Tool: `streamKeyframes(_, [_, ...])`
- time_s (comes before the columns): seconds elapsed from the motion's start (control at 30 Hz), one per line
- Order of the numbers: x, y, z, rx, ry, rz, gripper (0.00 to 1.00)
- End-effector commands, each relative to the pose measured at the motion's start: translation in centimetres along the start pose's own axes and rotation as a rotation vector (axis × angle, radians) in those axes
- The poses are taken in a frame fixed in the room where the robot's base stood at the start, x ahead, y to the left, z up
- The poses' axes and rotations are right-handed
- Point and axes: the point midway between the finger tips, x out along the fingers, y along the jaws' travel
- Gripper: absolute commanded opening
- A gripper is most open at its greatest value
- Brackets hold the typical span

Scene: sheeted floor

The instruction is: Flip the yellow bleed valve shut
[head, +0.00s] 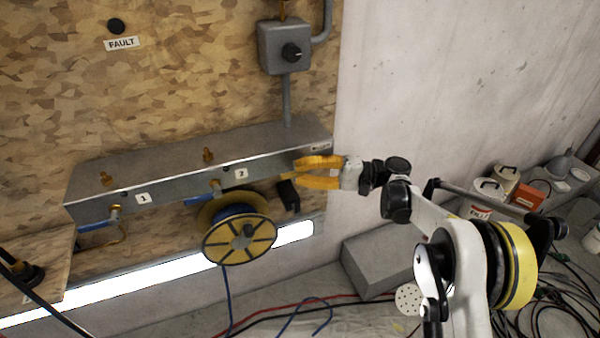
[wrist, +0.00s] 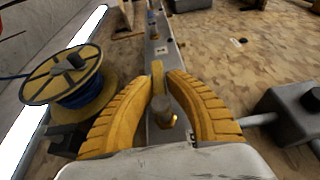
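The yellow bleed valve's lever (wrist: 157,76) shows in the wrist view between my fingertips, beyond an upright brass fitting (wrist: 166,112). In the head view the yellow lever (head: 288,177) shows at the right end of the grey metal manifold (head: 150,170), just left of my gripper. My gripper (head: 302,172) has orange-yellow fingers that stand apart, one above the other, at that end. In the wrist view my gripper (wrist: 160,80) is open, with a finger on each side of the lever. I cannot tell whether either finger touches it.
Two blue-handled valves, at label 1 (head: 97,226) and label 2 (head: 200,201), sit on the manifold's front. A yellow hose reel (head: 240,239) hangs below. A grey switch box (head: 285,47) is on the wall above. A grey block (head: 378,262) stands on the floor.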

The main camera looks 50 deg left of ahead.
Motion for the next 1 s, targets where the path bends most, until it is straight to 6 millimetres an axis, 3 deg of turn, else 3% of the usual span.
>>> streamKeyframes(0.07, [0.1, -0.1, 0.0, 0.0, 0.0, -0.001, 0.38])
streamKeyframes(0.47, [-0.8, 0.0, 0.0, 0.0, -0.001, 0.001, 0.38])
streamKeyframes(0.8, [-7.9, 0.0, -0.1, 0.0, 0.001, 0.001, 0.38])
streamKeyframes(1.0, [-11.0, -0.1, 0.0, 0.0, -0.001, 0.0, 0.38])
